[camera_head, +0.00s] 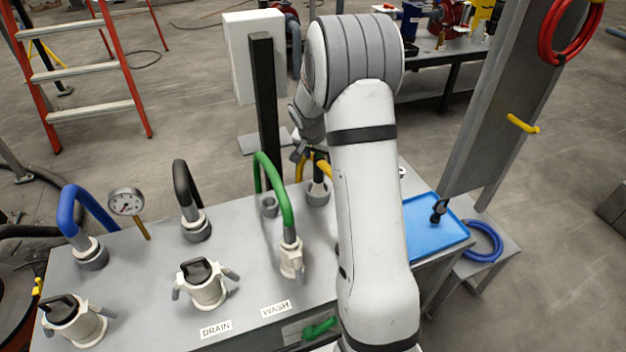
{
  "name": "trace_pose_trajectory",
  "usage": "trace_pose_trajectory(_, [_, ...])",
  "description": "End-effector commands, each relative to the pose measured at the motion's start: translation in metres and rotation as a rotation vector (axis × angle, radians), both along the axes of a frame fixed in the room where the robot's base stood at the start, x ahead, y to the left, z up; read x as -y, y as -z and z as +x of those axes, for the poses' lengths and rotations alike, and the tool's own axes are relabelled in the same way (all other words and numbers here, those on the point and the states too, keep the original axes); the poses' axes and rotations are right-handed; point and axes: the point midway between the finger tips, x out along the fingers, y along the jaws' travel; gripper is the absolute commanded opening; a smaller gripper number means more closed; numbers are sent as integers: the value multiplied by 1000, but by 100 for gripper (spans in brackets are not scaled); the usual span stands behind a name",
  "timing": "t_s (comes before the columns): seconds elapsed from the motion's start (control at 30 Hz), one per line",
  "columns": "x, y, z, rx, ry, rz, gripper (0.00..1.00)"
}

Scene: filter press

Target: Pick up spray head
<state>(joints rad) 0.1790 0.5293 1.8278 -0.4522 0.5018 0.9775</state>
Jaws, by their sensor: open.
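A small black object that looks like the spray head (438,212) rests on the blue tray (421,238) at the right end of the grey bench. My gripper (300,154) is small and partly covered by my arm. It is open, above the far side of the bench, near the green hose (272,182) and a yellow hose (322,169). It is left of the tray and well apart from the black object. I see nothing held in it, though part of the jaws is hidden.
Blue (70,208) and black (181,180) hoses, a gauge (126,202) and capped couplings (203,284) stand on the bench. A dark post (265,110) rises behind it. A grey panel (515,100) stands behind the tray. A coiled blue hose (484,241) lies right of it.

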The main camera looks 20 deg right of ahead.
Motion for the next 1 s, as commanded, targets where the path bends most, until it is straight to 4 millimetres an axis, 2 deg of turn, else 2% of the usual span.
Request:
trace_pose_trajectory(0.3, [2, 6, 2, 0, 0, 0, 54])
trace_pose_trajectory(0.9, [3, 6, 1, 0, 1, 0, 5])
trace_pose_trajectory(1.0, [3, 6, 1, 0, 1, 0, 0])
